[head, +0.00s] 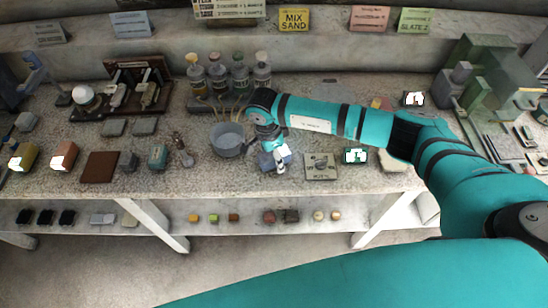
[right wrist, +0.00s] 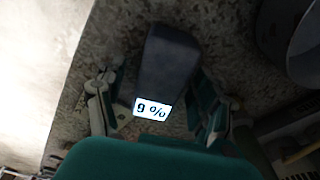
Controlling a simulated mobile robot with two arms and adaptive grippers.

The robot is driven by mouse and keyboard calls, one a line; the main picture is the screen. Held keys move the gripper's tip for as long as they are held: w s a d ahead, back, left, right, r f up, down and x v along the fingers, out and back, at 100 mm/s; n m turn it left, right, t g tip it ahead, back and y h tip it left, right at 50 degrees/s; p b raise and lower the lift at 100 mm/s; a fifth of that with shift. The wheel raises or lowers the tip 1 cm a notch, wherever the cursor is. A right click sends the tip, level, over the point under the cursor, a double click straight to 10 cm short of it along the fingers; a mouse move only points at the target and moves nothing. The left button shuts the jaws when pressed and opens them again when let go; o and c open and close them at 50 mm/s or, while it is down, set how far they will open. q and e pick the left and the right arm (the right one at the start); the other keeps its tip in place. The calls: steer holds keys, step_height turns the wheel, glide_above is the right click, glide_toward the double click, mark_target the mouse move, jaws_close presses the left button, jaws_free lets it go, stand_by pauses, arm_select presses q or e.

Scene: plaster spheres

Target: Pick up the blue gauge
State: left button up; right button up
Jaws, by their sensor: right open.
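The blue gauge (head: 267,161) stands on the stone bench, just right of a grey round pot, and is partly hidden by my right gripper (head: 281,166). In the right wrist view the gauge (right wrist: 168,58) looks like a dark blue-grey block with a lit white display reading about "9 %". My right gripper (right wrist: 154,100) is open there, with one finger on each side of the gauge. A gap shows beside the gauge, at least on the left; contact on the right cannot be told. My left gripper is not in view.
The grey pot (head: 228,140) is close on the left. A flat printed plate (head: 321,166) and a green-lit gauge (head: 356,156) lie to the right. Bottles (head: 239,75) stand behind. A teal block (head: 158,156) is further left. The bench's front edge is close.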

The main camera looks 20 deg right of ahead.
steer(key=shift+f, duration=0.1)
stand_by(0.3)
jaws_close()
stand_by(0.4)
steer(key=shift+r+p, duration=0.45)
steer(key=shift+p, duration=0.1)
steer(key=r+b, duration=0.2)
steer(key=r, duration=0.1)
steer(key=shift+s+b, duration=0.2)
steer(key=shift+b, duration=0.15)
steer(key=s+a+r+b, duration=0.1)
steer(key=s+a+b, duration=0.1)
steer(key=s, duration=0.5)
steer(key=s+a+b, duration=0.2)
steer(key=s, duration=0.6)
steer(key=shift+a+r, duration=0.2)
steer(key=shift+r, duration=0.15)
